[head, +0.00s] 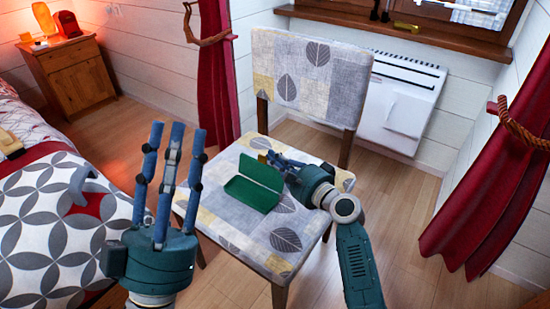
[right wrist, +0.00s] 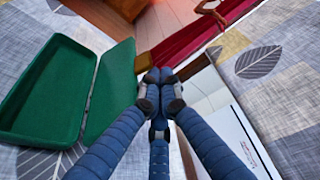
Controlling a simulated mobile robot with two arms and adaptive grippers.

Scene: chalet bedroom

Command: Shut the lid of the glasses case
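The green glasses case (head: 250,192) lies open on the chair seat. Its raised half, which looks like the lid (head: 262,172), leans back on the far side. In the right wrist view the tray half (right wrist: 45,92) is at the left and the lid (right wrist: 112,80) is between it and my fingers. My right gripper (head: 268,158) is just behind the lid. Its fingertips (right wrist: 158,76) meet with nothing between them, close to the lid's edge; whether they touch it I cannot tell. My left gripper (head: 178,128) is raised left of the chair, fingers spread and empty.
The chair's backrest (head: 310,77) rises behind the case, and the patterned seat (head: 285,238) is otherwise clear. A bed (head: 50,230) is at the left, a wooden nightstand (head: 68,75) behind it. A white heater (head: 405,105) is on the wall.

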